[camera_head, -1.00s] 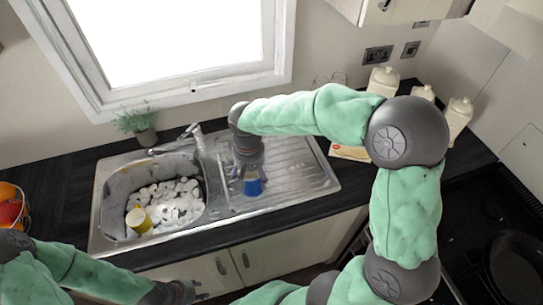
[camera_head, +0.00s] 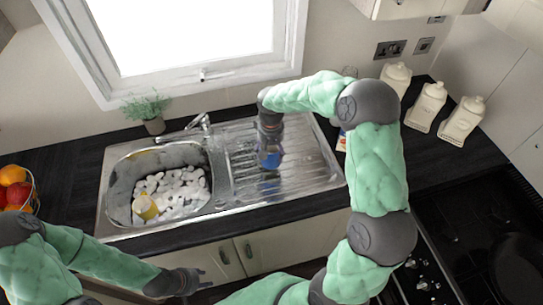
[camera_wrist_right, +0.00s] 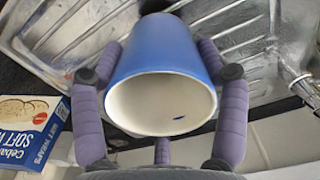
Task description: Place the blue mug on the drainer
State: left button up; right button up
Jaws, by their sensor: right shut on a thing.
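The blue mug (camera_head: 270,160) is held over the ribbed metal drainer (camera_head: 313,172) to the right of the sink bowl. My right gripper (camera_head: 269,150) is shut on the mug, with purple fingers around its sides. In the right wrist view the mug (camera_wrist_right: 170,50) has its white open mouth towards the camera and the drainer (camera_wrist_right: 245,30) beyond it. A dark shadow lies below the mug in the head view; I cannot tell whether it touches the drainer. My left gripper (camera_head: 192,281) is empty in front of the counter, its fingers apart.
The sink bowl (camera_head: 128,172) holds white pebble-like pieces and a yellow cup (camera_head: 146,207). A tap (camera_head: 200,124) and a plant (camera_head: 150,111) stand behind. A food packet (camera_wrist_right: 27,128) lies beside the drainer. White canisters (camera_head: 428,105) stand at right, a fruit basket (camera_head: 17,188) at left.

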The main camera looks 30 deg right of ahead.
jog(key=shift+w+d+f, duration=0.35)
jog(key=shift+w+f, duration=0.1)
jog(key=shift+f, duration=1.75)
jog(key=shift+f+b, duration=0.1)
jog(key=shift+b, duration=0.2)
jog(key=o, duration=1.5)
jog(key=shift+c, duration=0.2)
notch_tip(320, 180, up, 12)
jog(key=p, duration=0.1)
